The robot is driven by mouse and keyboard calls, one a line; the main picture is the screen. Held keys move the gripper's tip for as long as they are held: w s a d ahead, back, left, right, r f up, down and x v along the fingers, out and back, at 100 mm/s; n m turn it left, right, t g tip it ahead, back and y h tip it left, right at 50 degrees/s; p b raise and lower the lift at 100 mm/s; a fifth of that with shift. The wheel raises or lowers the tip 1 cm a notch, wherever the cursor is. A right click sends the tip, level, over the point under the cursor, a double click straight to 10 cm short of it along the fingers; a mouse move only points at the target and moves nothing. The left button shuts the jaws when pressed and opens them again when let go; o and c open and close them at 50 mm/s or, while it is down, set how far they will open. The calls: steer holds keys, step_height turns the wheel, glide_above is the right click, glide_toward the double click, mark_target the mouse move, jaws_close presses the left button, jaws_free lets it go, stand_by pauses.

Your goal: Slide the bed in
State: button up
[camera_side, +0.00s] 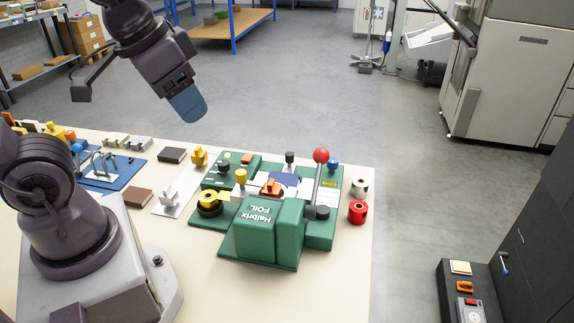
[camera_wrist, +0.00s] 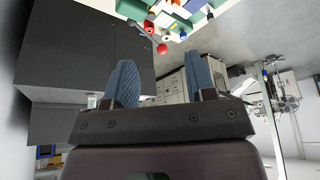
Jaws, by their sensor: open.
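The green foil press (camera_side: 270,225), marked "Halbrix FOIL", stands on the cream table. A lever with a red ball knob (camera_side: 321,156) rises at its right side; the ball also shows at the top of the wrist view (camera_wrist: 162,48). A pale bed with a dark blue piece (camera_side: 284,179) and an orange-brown part (camera_side: 271,187) on it lies in the middle of the press, partly hidden by the green head. How far in the bed sits I cannot tell. My gripper (camera_side: 188,104) is high above the table's back edge, left of the press, clear of it. In the wrist view its blue fingers (camera_wrist: 163,78) are apart and empty.
A dark cabinet (camera_side: 520,230) stands right, across open floor.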

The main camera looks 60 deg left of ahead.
steer(key=w+a+f+n+g, duration=0.2)
steer(key=w+a, duration=0.1)
steer(key=w, duration=0.3)
steer(key=w+a+f+n+g, duration=0.1)
steer(key=w+a+f+n, duration=0.15)
steer(key=w, duration=0.35)
steer(key=n+g, duration=0.1)
steer(key=n, duration=1.2)
glide_toward(290, 154)
step_height(290, 154, down, 10)
steer(key=shift+w+a+r, duration=0.1)
steer(key=shift+w+a, duration=0.05)
steer(key=shift+a, duration=0.05)
jaws_close()
